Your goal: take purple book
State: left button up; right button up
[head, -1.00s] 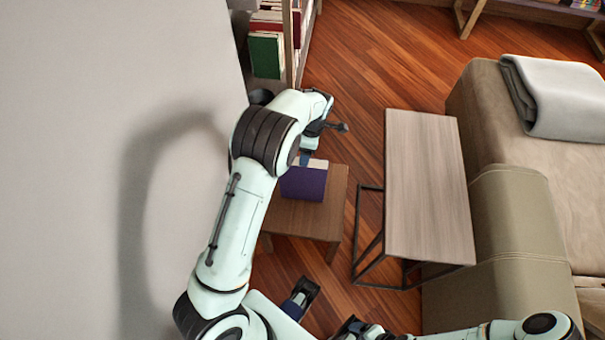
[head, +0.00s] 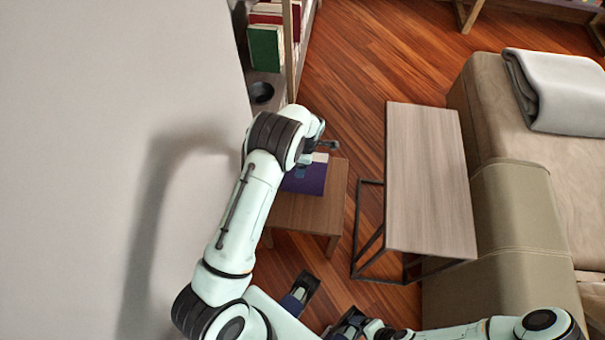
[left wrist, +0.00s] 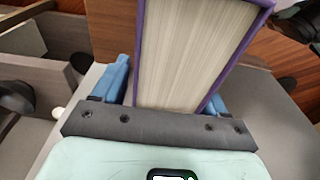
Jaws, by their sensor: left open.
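The purple book (head: 308,181) stands on a small wooden side table (head: 303,215), partly hidden by my left arm in the head view. My left gripper (head: 305,160) is over the top of the book. In the left wrist view, the book's pale page edges and purple cover (left wrist: 192,50) fill the space between the blue fingers of my left gripper (left wrist: 168,82). The fingers are open, one on each side of the book; contact is not clear. My right arm comes in at the lower right, and its gripper (head: 347,325) is low in the picture, with its jaws unclear.
A light-topped table (head: 430,180) with a dark metal frame stands right of the side table. A beige sofa (head: 520,215) with a grey blanket (head: 562,92) is farther right. A bookshelf with a green book (head: 266,48) stands at the upper left, beside a pale wall (head: 100,120).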

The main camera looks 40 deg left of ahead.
pick_arm(q)
grip_shut()
jog(key=shift+w+r, duration=0.1)
jog(key=shift+r, duration=0.05)
jog(key=shift+r, duration=0.1)
